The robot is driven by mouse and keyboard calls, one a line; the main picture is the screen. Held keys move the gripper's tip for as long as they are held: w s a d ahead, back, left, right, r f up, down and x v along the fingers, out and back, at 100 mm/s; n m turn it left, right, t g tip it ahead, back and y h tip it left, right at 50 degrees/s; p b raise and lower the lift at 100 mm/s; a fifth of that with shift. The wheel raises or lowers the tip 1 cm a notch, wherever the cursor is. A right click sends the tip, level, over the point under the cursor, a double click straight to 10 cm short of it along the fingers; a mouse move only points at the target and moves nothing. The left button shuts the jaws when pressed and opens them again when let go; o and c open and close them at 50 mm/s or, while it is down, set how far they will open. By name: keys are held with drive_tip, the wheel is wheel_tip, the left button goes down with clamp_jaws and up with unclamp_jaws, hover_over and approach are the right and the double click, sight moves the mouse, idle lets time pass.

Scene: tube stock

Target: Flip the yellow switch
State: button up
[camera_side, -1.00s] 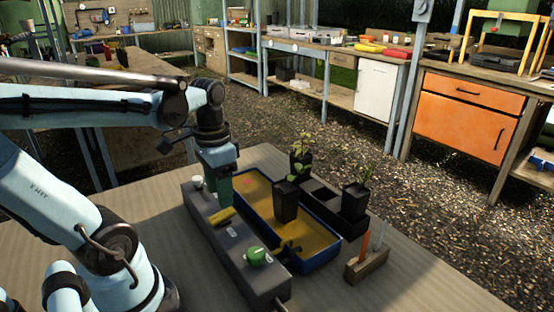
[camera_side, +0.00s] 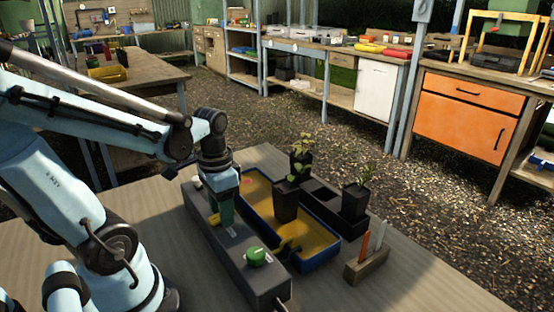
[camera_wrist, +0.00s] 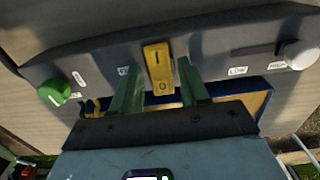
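The yellow switch (camera_wrist: 158,68) is a rocker marked I and O on the long grey control box (camera_side: 233,252). In the side view only a sliver of the switch (camera_side: 213,219) shows beside my gripper. My gripper (camera_wrist: 158,64) has two green fingers, set apart, one on each side of the switch with a gap at both sides. In the side view my gripper (camera_side: 225,224) is low over the box at the switch. I cannot tell whether the fingers touch the box top.
A green knob (camera_side: 256,257) and a white knob (camera_wrist: 300,54) flank the switch. A blue-rimmed tray (camera_side: 318,264) lies right behind the box, with a potted seedling (camera_side: 286,206). A wooden tool block (camera_side: 367,266) stands at right. The table's front right is clear.

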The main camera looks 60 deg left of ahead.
clamp_jaws()
drive_tip(key=shift+w, duration=0.1)
drive_tip(key=shift+w+f+g, duration=0.1)
drive_tip(key=shift+w+g, duration=0.15)
drive_tip(key=shift+g, duration=0.9)
drive_tip(key=shift+w+g, duration=0.2)
drive_tip(key=shift+g, duration=0.95)
drive_tip(key=shift+o, duration=1.1)
unclamp_jaws()
